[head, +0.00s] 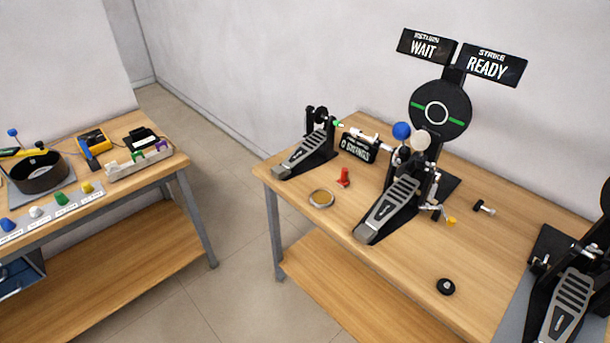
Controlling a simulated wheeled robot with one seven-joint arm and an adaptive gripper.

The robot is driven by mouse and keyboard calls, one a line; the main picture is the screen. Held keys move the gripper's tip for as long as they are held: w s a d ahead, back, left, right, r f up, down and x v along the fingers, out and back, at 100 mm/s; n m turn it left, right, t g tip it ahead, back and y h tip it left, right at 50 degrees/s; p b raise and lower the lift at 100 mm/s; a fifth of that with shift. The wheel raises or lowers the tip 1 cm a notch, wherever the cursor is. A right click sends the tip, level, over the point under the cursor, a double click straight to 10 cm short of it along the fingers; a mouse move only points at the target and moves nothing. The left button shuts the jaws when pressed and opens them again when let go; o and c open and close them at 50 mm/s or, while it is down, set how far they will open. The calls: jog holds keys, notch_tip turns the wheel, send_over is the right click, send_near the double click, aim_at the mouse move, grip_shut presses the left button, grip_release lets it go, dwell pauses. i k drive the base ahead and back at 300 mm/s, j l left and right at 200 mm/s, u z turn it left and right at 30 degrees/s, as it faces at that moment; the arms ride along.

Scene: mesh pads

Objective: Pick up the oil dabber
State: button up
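No thing in the head view is clearly marked as the oil dabber. A small red upright piece with a wider base (343,178) stands on the right wooden table (405,270), between a metal ring (321,198) and a black box with white lettering (358,146). It may be the dabber, but it is too small to tell. My gripper is not in view.
A large pedal (388,208) with a round target (440,112) stands mid-table. A smaller pedal (306,151) is at left, another (566,305) at right. A black disc (446,286) lies near the front. A floor gap separates the left bench (120,185).

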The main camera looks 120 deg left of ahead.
aim_at(343, 182)
jog(key=u, duration=3.65)
jog(key=i+j, duration=0.15)
jog(key=i, duration=0.35)
jog(key=i+j, duration=0.1)
jog(key=i, duration=0.45)
jog(key=i+j, duration=0.15)
jog(key=i, duration=0.35)
jog(key=i+j, duration=0.1)
jog(key=i, duration=0.4)
jog(key=z, duration=0.05)
